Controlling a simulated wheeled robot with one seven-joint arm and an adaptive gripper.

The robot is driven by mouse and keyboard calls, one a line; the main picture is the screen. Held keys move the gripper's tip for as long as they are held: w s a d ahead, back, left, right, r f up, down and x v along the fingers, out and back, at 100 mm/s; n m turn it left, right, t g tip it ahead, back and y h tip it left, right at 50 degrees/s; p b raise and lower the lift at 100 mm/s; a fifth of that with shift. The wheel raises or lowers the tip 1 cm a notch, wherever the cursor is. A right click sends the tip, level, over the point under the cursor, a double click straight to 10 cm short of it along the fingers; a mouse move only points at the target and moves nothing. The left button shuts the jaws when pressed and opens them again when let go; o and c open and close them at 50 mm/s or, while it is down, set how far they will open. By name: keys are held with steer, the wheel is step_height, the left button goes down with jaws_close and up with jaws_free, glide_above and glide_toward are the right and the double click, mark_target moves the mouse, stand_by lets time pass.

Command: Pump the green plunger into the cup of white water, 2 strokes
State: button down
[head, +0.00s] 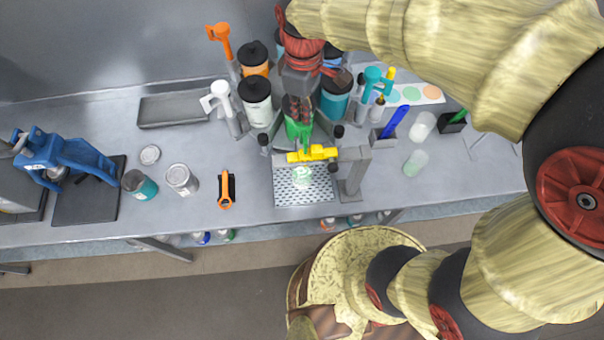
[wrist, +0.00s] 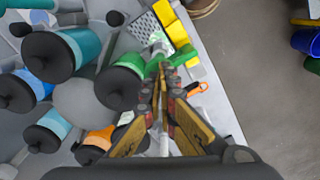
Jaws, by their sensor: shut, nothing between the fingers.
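The green plunger (head: 298,130) shows just below my gripper, its narrow spout pointing toward the near side; its top is partly hidden by the fingers. It also shows in the wrist view (wrist: 153,65), beside the fingertips. The small clear cup (head: 303,177) stands on the perforated tray (head: 290,199), nearer the front edge than the spout; a pale green tint shows in it. It also shows in the wrist view (wrist: 158,44). My gripper (head: 297,104) is shut and empty above the plunger; whether it touches cannot be told. The fingers also show closed in the wrist view (wrist: 163,82).
Black-lidded drums, orange (head: 254,66), white (head: 257,110) and teal (head: 335,105), crowd around the gripper. A yellow bar (head: 312,154) and a grey post (head: 354,175) stand by the tray. An orange-handled tool (head: 226,190) lies to the left. The bench between it and the tray is clear.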

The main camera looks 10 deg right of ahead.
steer(key=shift+r+p, duration=1.35)
steer(key=shift+r, duration=0.7)
step_height(320, 180, up, 6)
steer(key=p, duration=0.4)
steer(key=s+d+f+m+t+b, duration=0.2)
steer(key=s+d+f+m+b, duration=0.3)
steer(key=f+b, duration=0.5)
steer(key=s+d+f+m+t+b, duration=0.3)
steer(key=s+d+f+m+b, duration=0.3)
steer(key=f+b, duration=0.5)
steer(key=s+d+b, duration=0.1)
steer(key=b, duration=0.5)
steer(key=shift+m+t, duration=0.3)
